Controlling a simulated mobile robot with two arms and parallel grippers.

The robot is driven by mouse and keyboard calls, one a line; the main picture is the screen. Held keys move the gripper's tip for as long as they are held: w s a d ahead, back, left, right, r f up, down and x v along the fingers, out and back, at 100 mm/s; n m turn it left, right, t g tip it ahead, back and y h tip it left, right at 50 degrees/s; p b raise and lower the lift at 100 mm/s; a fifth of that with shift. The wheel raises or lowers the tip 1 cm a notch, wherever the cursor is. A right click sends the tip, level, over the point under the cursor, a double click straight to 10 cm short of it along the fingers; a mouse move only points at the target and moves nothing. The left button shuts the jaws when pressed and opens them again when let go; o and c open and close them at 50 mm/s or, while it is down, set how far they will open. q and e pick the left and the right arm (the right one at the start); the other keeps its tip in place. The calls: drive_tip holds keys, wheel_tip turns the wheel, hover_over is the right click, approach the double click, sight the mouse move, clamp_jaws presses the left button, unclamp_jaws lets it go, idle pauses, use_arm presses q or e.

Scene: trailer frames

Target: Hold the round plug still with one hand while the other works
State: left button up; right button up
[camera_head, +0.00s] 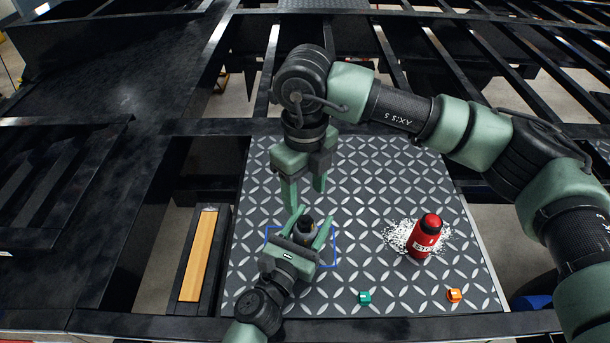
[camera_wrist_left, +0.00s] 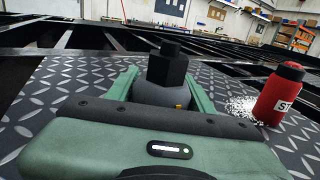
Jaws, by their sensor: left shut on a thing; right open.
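The round plug (camera_head: 304,226) is dark, with a grey round body and a black hexagonal top. It stands upright on the diamond-pattern plate (camera_head: 385,185), within a blue outline. My left gripper (camera_head: 313,216) is shut on it, one finger on each side. In the left wrist view the plug (camera_wrist_left: 167,75) sits between the green fingers, its lower part hidden by the gripper body. My right gripper (camera_head: 305,200) is open and empty, pointing down just behind and above the plug. I cannot tell whether it touches anything.
A red bottle (camera_head: 427,236) stands in spilled white granules on the right, also in the left wrist view (camera_wrist_left: 278,95). A teal block (camera_head: 365,297) and an orange block (camera_head: 454,295) lie near the front edge. A wooden strip (camera_head: 199,255) lies left. Open gaps lie between the dark beams behind.

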sight(305, 218)
wheel_tip(305, 218, down, 8)
drive_tip(key=shift+r, duration=0.15)
idle(0.3)
clamp_jaws()
drive_tip(key=m, duration=0.5)
drive_tip(key=shift+m, duration=0.4)
drive_tip(key=m, duration=0.5)
drive_tip(key=c, duration=0.5)
unclamp_jaws()
drive_tip(key=shift+m, duration=0.5)
drive_tip(key=shift+c, duration=0.2)
drive_tip(key=o, duration=0.5)
drive_tip(key=shift+r, duration=0.1)
